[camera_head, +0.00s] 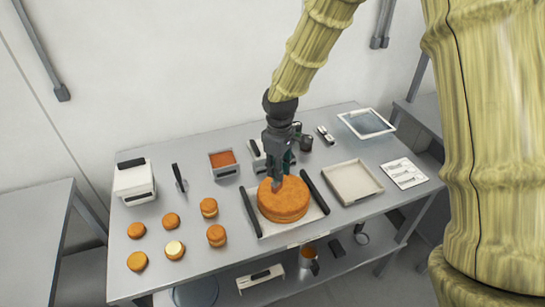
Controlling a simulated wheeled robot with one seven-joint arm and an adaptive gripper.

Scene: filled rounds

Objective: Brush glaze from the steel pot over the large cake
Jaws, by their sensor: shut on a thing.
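The large cake (283,203) is a round, orange-brown, layered disc on a pale board (251,206) at the front middle of the steel table. My gripper (279,160) is above the cake's back left part, pointing down. It is shut on a slim tool, seemingly the brush (277,184), whose lower end is at the cake's top; I cannot tell whether it touches. A small dark round vessel (306,144) stands just right of my gripper and may be the steel pot. Part of the area behind my gripper is hidden.
Dark bars (315,191) flank the cake. Several small cakes (216,235) stand at the left. A tray with orange filling (223,161), a white box (134,182), an empty tray (353,182) and a glassy tray (366,123) are also on the table.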

